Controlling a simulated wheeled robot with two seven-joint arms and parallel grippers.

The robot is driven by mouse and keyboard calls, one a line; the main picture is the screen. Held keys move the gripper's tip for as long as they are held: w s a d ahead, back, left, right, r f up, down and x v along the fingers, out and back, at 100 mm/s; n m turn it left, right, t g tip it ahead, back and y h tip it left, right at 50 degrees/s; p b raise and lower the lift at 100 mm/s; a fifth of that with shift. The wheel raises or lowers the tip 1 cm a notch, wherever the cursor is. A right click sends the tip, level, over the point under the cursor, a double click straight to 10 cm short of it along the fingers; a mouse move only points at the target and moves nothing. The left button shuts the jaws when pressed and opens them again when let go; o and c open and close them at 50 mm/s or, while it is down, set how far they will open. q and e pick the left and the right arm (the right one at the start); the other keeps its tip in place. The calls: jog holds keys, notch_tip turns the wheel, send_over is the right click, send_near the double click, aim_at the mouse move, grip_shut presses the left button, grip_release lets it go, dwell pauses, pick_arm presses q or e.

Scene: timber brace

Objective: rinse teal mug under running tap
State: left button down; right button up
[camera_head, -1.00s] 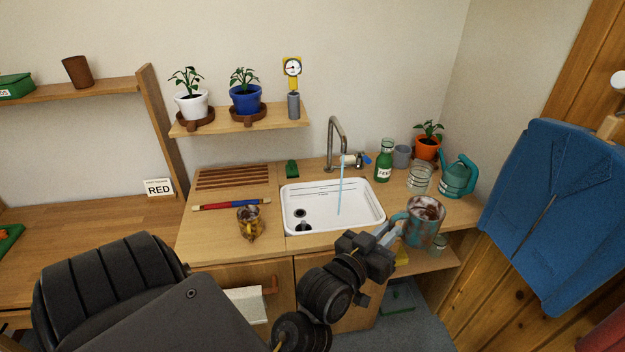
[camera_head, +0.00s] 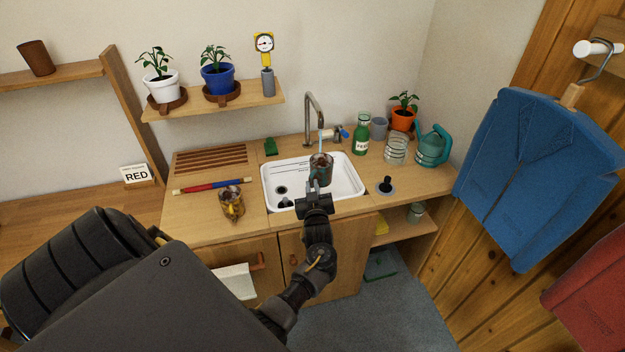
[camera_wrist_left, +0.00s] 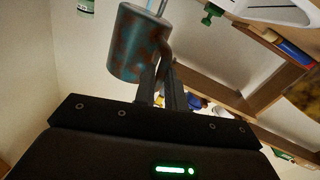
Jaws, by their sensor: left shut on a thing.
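The teal mug (camera_head: 321,172), blotched with brown stains, is held over the white sink (camera_head: 349,190), its mouth facing up. My left gripper (camera_head: 315,192) is shut on the mug's handle; the wrist view shows the mug (camera_wrist_left: 137,45) at my fingers (camera_wrist_left: 162,88). The tap (camera_head: 309,118) is running. Its thin stream of water (camera_head: 320,143) comes down to the mug's mouth and also shows in the wrist view (camera_wrist_left: 161,8). The mug's inside is dark; how much stain is there I cannot tell. My right gripper is not in view.
A stained amber mug (camera_head: 232,205) and a red-blue stick (camera_head: 211,186) are left of the sink. A black-knobbed disc (camera_head: 386,187), glass jar (camera_head: 396,150), green bottle (camera_head: 361,138) and teal watering can (camera_head: 432,148) stand right of it. A blue jacket (camera_head: 540,170) hangs at the right.

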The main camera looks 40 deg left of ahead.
aim_at(318, 165)
pick_arm(q)
jog(key=w+a+f+b, duration=0.2)
jog(key=w+a+b, duration=0.6)
jog(key=w+b, duration=0.3)
jog(key=shift+a+f+b, duration=0.2)
jog(key=shift+f+b, duration=0.15)
dwell(0.3)
jog(key=shift+w, duration=0.1)
dwell(0.3)
jog(key=shift+w+d, duration=0.1)
jog(key=shift+d, duration=0.05)
jog(key=shift+w+d, duration=0.25)
jog(key=shift+d, duration=0.1)
jog(key=shift+a, duration=0.1)
dwell(0.3)
jog(key=shift+s+a, duration=0.4)
